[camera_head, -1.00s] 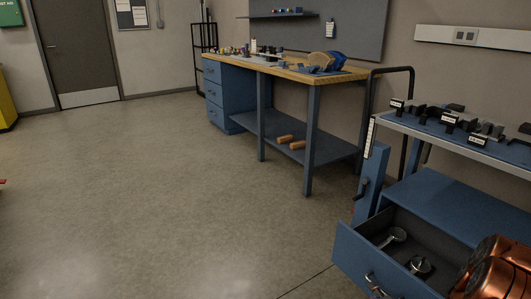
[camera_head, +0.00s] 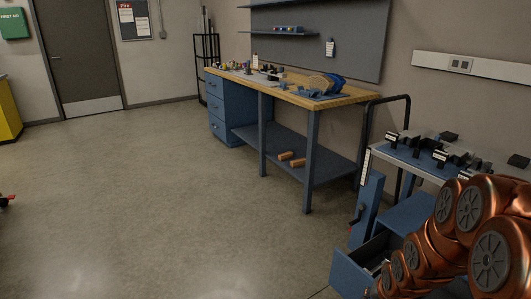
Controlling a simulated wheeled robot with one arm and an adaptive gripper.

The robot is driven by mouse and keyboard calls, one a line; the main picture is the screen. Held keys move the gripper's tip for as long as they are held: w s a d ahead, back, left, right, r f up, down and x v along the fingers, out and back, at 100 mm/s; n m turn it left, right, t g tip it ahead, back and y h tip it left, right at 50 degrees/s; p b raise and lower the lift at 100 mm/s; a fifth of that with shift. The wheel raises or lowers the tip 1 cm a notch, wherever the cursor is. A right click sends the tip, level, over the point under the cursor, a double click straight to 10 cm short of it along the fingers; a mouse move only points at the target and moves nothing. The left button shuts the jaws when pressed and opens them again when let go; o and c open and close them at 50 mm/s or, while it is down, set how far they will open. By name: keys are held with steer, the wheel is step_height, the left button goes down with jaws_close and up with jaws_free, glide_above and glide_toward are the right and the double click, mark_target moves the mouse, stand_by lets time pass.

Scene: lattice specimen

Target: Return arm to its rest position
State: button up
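My copper-coloured arm (camera_head: 450,235) is folded at the lower right of the head view. Its rounded joints stand in front of the blue cart (camera_head: 402,212) and its open drawer (camera_head: 352,275). My gripper does not show, so I cannot see whether it is open or holds anything. The arm hides most of the drawer's inside; only a small light part of something in it shows.
The cart's top (camera_head: 400,157) carries several dark holders with labels. A workbench (camera_head: 315,100) with a wooden top stands at the back, with two orange-brown blocks on its lower shelf (camera_head: 325,170). The floor (camera_head: 170,200) at left and centre is clear.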

steer(key=s+a+r+n+g+p, duration=0.2)
steer(key=s+a+r+p, duration=0.2)
steer(key=s+r, duration=0.5)
steer(key=s+a+r+n+g+p, duration=0.2)
steer(key=s+a+r+p, duration=0.2)
steer(key=s+r, duration=0.5)
steer(key=s+a+r+n+g+p, duration=0.1)
steer(key=s+a+r+p, duration=0.3)
steer(key=s+r, duration=0.5)
step_height(320, 180, up, 5)
steer(key=shift+s+f+n+g+y+p, duration=0.1)
steer(key=shift+s+n+g+y+p, duration=0.25)
steer(key=shift+g+p, duration=0.6)
